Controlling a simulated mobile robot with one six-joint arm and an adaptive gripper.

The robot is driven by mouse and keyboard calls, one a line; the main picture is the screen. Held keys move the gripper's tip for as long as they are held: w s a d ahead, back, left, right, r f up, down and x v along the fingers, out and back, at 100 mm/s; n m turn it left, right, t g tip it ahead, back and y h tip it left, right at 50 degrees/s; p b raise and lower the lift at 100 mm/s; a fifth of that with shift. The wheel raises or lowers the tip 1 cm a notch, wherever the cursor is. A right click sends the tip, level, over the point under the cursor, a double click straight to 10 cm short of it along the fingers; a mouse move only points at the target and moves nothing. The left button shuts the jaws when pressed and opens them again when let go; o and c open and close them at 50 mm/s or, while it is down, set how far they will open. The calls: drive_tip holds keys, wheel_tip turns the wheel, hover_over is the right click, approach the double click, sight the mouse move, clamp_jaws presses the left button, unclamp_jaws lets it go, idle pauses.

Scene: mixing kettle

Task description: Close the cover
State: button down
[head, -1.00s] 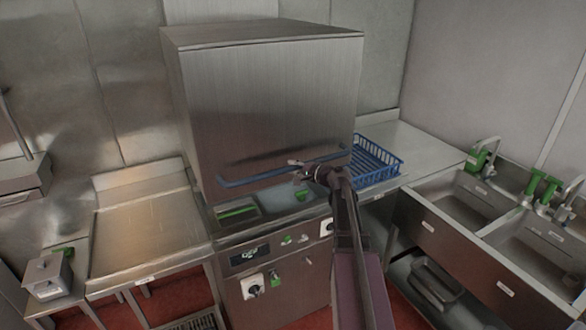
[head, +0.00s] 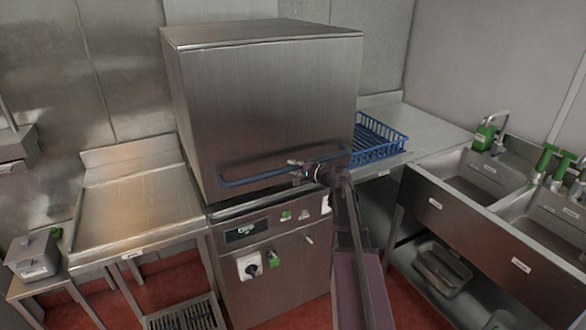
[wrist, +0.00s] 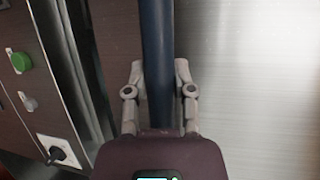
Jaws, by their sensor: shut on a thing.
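The cover (head: 262,105) is a large boxy steel hood in the middle of the head view. Its lower edge sits down close to the machine's front panel (head: 265,250), with only a thin dark line between them. A dark blue bar handle (head: 240,180) runs across the cover's lower front. My gripper (head: 308,172) is at the right part of this handle. In the wrist view my gripper (wrist: 160,85) has a finger on each side of the blue handle (wrist: 157,45) and is shut on it.
A blue rack (head: 378,140) stands on the steel counter right of the cover. Sinks (head: 475,180) with green-handled taps are further right. A steel table (head: 135,210) adjoins on the left. The red floor (head: 290,312) shows below.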

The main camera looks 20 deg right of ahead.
wheel_tip(320, 180, down, 8)
drive_tip(key=b, duration=0.7)
drive_tip(key=shift+s, duration=0.15)
drive_tip(key=shift+c, duration=2.2)
unclamp_jaws()
drive_tip(key=shift+f, duration=0.15)
